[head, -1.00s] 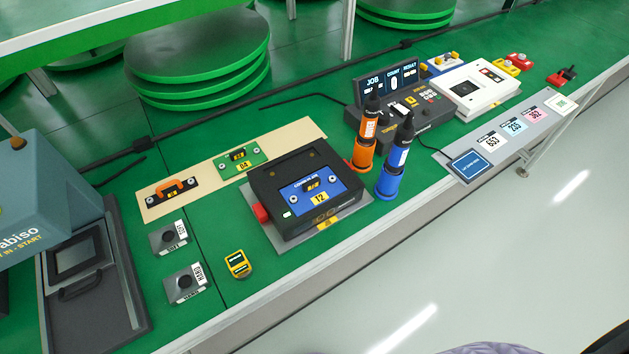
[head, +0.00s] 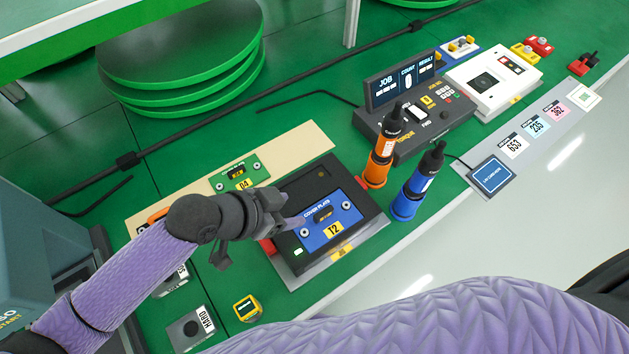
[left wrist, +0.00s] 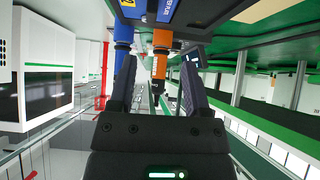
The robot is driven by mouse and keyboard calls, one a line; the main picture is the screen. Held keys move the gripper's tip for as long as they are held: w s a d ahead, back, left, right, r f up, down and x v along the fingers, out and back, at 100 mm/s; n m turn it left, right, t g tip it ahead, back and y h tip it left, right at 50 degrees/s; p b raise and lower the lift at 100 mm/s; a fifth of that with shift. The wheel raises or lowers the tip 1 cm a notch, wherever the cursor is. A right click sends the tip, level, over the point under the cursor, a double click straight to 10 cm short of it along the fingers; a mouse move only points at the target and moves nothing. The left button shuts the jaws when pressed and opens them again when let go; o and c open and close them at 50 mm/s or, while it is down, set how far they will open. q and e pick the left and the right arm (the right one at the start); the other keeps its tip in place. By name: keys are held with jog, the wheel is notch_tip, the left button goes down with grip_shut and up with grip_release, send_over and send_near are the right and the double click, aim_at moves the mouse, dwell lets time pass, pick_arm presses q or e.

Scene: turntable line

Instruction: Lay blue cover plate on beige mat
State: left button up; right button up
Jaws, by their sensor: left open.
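The blue cover plate (head: 345,213) lies on top of a black box fixture (head: 372,215), with a small dark handle in its middle and a yellow 12 label. The beige mat (head: 305,142) lies behind the box; it carries a green plate (head: 256,168) marked 04 and an orange-handled plate (head: 150,217), partly hidden by my arm. My left gripper (head: 294,222) is over the left part of the box, beside the blue plate and not holding it. In the left wrist view its fingers (left wrist: 156,58) are apart and empty, with the blue plate's edge (left wrist: 164,12) at the top. My right gripper is not seen.
An orange driver (head: 381,160) and a blue driver (head: 418,185) stand upright just right of the box. A torque controller (head: 425,125) stands behind them. A yellow gadget (head: 247,308) and grey button boxes lie at the front left. The mat's right end is clear.

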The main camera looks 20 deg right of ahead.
aim_at(322, 213)
pick_arm(q)
jog(key=b+x, duration=0.1)
jog(key=x, duration=0.2)
jog(key=s+b+x, duration=0.1)
jog(key=x, duration=0.2)
jog(key=b+x, duration=0.2)
jog(key=x, duration=0.1)
jog(key=shift+d+f, duration=0.25)
jog(key=shift+f, duration=0.25)
jog(key=shift+c, duration=0.3)
grip_shut()
